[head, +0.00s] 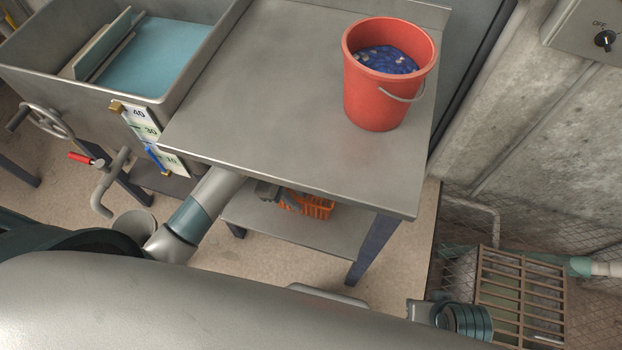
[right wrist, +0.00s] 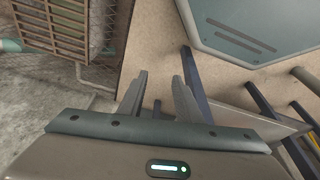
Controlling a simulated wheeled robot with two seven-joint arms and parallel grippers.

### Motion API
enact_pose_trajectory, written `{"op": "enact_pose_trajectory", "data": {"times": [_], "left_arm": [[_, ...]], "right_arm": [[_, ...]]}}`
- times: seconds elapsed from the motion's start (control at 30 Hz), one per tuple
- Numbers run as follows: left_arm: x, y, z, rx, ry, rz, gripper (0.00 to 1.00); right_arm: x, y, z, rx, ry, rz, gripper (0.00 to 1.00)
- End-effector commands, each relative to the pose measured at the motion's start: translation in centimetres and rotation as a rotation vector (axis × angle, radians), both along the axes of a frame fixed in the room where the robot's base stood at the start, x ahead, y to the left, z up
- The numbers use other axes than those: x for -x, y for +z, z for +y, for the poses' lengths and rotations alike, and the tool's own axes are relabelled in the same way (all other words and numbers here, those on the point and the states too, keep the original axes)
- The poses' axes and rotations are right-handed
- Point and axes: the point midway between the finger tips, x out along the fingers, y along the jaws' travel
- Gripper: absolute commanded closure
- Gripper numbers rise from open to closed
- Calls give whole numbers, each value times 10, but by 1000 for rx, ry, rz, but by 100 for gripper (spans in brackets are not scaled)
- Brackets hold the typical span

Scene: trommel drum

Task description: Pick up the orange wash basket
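The orange wash basket (head: 318,207) is on the lower shelf of the steel table in the head view, partly hidden by the tabletop and by my left gripper. My left gripper (head: 280,197) is under the tabletop, at the basket's left side and overlapping it in the picture. Its fingers are small and shadowed, so I cannot tell whether they are open or hold the basket. My right gripper (right wrist: 159,92) is open and empty in the right wrist view, with its fingers apart above the floor, away from the basket.
A red bucket (head: 374,100) with blue contents stands on the steel tabletop (head: 270,90). The lower shelf (head: 290,232) has a blue leg at its right. A sink (head: 190,85) with a handwheel (head: 48,122) is at left. A brown grate (head: 520,295) is at right.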

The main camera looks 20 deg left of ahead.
Motion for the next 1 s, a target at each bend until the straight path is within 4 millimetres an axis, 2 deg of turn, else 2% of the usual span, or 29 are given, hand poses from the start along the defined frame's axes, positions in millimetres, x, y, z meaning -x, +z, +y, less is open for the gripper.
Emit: {"op": "enact_pose_trajectory", "data": {"times": [0.47, 0.8, 1.0], "left_arm": [[1, -9, -3, 1, 1, 0, 75], [6, -46, -15, 1, 2, 1, 75], [6, -55, -19, 0, 0, -1, 75]], "right_arm": [[0, 2, 0, -2, -1, -5, 69], [-7, -1, 10, -27, 10, -45, 69], [-10, 1, 15, -39, 16, -67, 69]]}}
